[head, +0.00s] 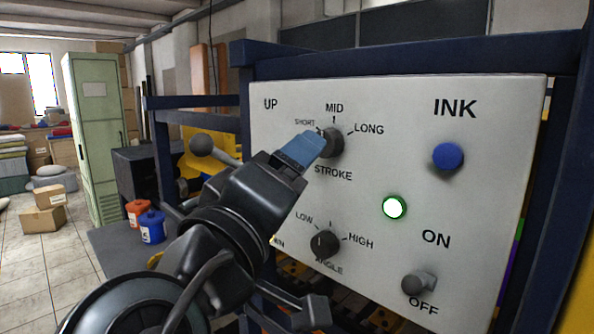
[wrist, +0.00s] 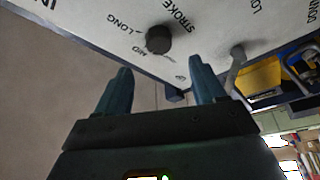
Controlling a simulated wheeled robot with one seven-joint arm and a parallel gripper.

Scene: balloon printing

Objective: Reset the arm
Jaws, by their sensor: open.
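My gripper (head: 308,148) is in front of the white control panel (head: 480,110), close to the black STROKE knob (head: 331,143). In the wrist view my gripper (wrist: 160,75) has its two blue fingers spread apart with nothing between them. The STROKE knob (wrist: 158,40) lies beyond the fingertips there, apart from them. In the head view the fingers partly overlap the knob's left side, and its exact setting is hard to tell.
The panel also bears an ANGLE knob (head: 324,243), a blue INK button (head: 447,157), a lit green-ringed lamp (head: 395,207) and an ON/OFF switch (head: 418,283). A ball-ended lever (head: 201,145) sticks out at left.

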